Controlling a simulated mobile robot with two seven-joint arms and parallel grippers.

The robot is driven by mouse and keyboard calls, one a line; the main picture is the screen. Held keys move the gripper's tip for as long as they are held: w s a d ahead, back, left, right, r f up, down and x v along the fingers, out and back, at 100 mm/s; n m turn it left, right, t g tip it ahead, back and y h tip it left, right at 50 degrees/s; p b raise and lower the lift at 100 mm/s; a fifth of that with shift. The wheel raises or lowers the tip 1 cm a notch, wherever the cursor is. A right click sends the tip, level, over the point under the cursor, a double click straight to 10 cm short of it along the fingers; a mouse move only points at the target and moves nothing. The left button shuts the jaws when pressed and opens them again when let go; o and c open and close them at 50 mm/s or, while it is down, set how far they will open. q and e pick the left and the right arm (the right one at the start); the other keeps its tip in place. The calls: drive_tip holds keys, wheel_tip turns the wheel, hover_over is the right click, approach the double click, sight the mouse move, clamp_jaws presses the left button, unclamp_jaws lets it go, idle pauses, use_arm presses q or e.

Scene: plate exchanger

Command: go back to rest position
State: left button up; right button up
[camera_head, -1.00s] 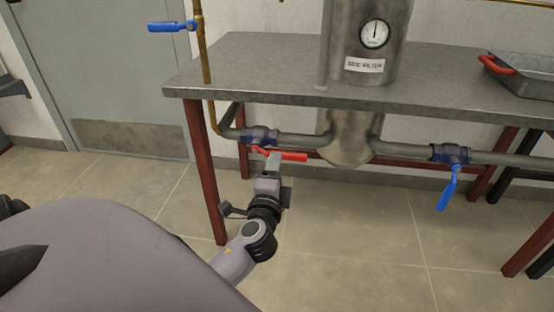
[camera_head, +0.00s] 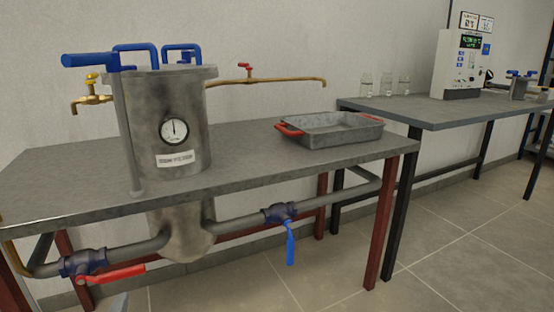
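The filter vessel (camera_head: 168,110), a steel cylinder with a round gauge and a label, stands through the grey table at left. Below the table, the valve with the red handle (camera_head: 110,274) sits on the left pipe, its handle pointing right. The valve with the blue handle (camera_head: 290,243) sits on the right pipe, its handle hanging down. A small light grey piece shows at the bottom edge under the red handle; it may be the tip of my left gripper, but I cannot tell its state. My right gripper is not in view.
A metal tray with red handles (camera_head: 332,130) lies on the right of the table (camera_head: 250,150). A second table (camera_head: 440,112) at right carries glass bottles (camera_head: 385,85) and a white machine (camera_head: 460,65). The floor at lower right is clear.

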use_arm(q)
drive_tip(key=s+d+n+g+h, duration=0.1)
drive_tip(key=s+d+n+h, duration=0.45)
drive_tip(key=d, duration=0.55)
drive_tip(key=s+d+n+g+h, duration=0.2)
drive_tip(key=s+d+h, duration=0.5)
drive_tip(key=d, duration=0.4)
drive_tip(key=s+a+r+y+p, duration=0.2)
drive_tip(key=a+r+p, duration=0.3)
drive_tip(key=p, duration=1.1)
drive_tip(key=s+a+r+g+y+p, duration=0.1)
drive_tip(key=a+r+p, duration=0.3)
drive_tip(key=r+p, duration=0.6)
drive_tip(key=s+p, duration=0.1)
drive_tip(key=p, duration=0.6)
drive_tip(key=shift+a+r+g+y, duration=0.2)
drive_tip(key=shift+a+g+y, duration=0.1)
drive_tip(key=shift+a+y, duration=0.1)
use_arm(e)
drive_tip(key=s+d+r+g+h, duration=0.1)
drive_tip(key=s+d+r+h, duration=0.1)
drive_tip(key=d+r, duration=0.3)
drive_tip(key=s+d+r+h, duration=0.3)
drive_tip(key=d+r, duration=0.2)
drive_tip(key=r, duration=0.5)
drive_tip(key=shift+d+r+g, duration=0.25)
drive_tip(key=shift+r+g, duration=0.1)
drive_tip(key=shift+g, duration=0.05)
